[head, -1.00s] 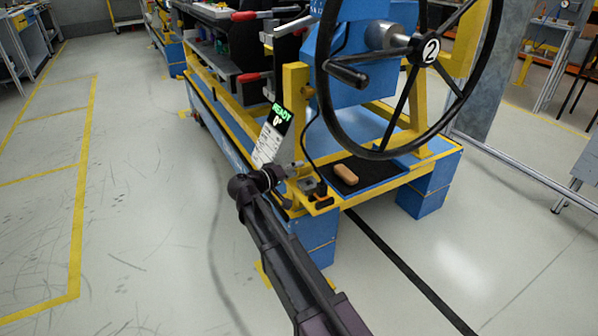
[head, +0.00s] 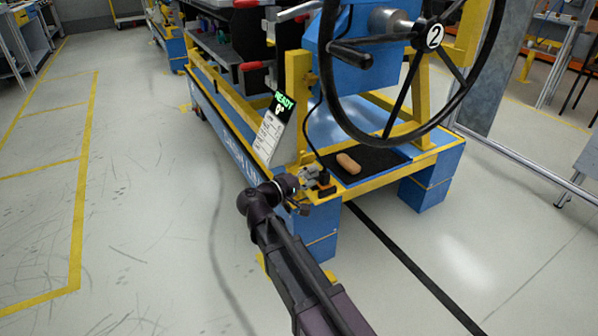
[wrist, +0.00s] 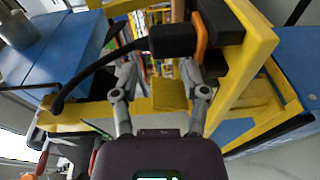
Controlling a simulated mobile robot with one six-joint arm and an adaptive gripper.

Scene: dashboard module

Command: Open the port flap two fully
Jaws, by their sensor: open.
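My gripper (head: 312,181) is at the front corner of the yellow frame, beside a small black-and-orange port fitting (head: 326,188). In the wrist view my gripper (wrist: 160,70) has its two fingers apart with nothing held between them. A black plug (wrist: 173,41) with a thick black cable lies just beyond the fingertips. An orange part (wrist: 201,40) sits between this plug and a black housing (wrist: 220,22) by the right finger. It may be the flap, but I cannot tell for sure, nor how far open it is. No number two label shows on it.
A black handwheel (head: 340,95) marked 2 stands above a dark tray holding a tan object (head: 348,163). A tilted READY card (head: 270,135) is close behind my gripper. Yellow frame bars (wrist: 255,60) lie close on the right in the wrist view. The left floor is open.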

